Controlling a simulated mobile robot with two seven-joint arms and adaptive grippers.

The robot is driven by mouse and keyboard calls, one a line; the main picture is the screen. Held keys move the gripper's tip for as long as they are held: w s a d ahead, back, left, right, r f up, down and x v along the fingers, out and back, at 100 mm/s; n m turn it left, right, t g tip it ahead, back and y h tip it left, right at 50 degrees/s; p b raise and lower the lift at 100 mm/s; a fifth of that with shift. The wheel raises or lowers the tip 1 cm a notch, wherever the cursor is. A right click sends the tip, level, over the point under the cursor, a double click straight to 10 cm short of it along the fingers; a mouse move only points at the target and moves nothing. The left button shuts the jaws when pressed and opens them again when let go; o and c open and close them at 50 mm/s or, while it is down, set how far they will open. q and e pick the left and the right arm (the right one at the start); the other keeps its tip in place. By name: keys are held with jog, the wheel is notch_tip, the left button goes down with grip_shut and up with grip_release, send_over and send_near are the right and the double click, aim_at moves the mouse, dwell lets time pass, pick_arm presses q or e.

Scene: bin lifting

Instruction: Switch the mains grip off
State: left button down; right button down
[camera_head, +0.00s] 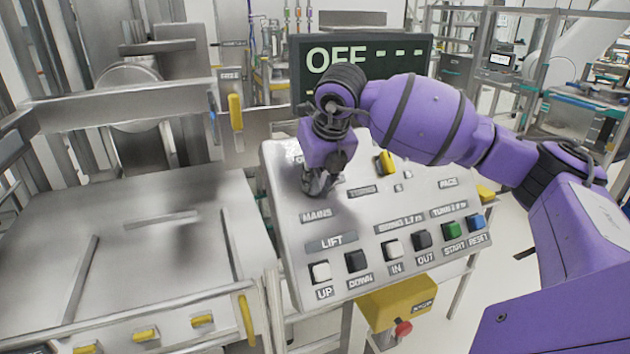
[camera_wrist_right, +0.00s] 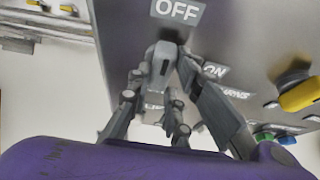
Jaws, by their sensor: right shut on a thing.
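My right gripper (camera_head: 319,186) is at the upper left of the sloped control panel (camera_head: 366,210), just above the MAINS label (camera_head: 316,215). It is shut on the mains grip, which it hides in the head view. In the right wrist view the grey mains grip (camera_wrist_right: 166,52) shows partly between the fingers. Its far end lies close below the OFF label (camera_wrist_right: 177,10); the ON label (camera_wrist_right: 214,70) is to the right. The exact angle of the grip is hard to tell. My left gripper is not in view.
A dark display (camera_head: 400,58) behind the panel reads OFF with dashes, partly covered by my right arm. A yellow knob (camera_head: 385,163) is right of the gripper. Push buttons, including green START (camera_head: 452,230), line the panel's lower part. A red stop button (camera_head: 403,328) is below.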

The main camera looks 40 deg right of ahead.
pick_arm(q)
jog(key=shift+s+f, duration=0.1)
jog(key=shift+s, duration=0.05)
pick_arm(e)
jog(key=shift+f, duration=0.15)
jog(key=c, duration=1.6)
grip_release()
jog(key=shift+r, duration=0.2)
jog(key=shift+s+r, duration=0.15)
jog(key=shift+r, duration=0.2)
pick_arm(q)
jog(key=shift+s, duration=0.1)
pick_arm(e)
jog(key=v, duration=1.1)
jog(key=shift+s+a, duration=0.1)
jog(key=shift+f, duration=0.1)
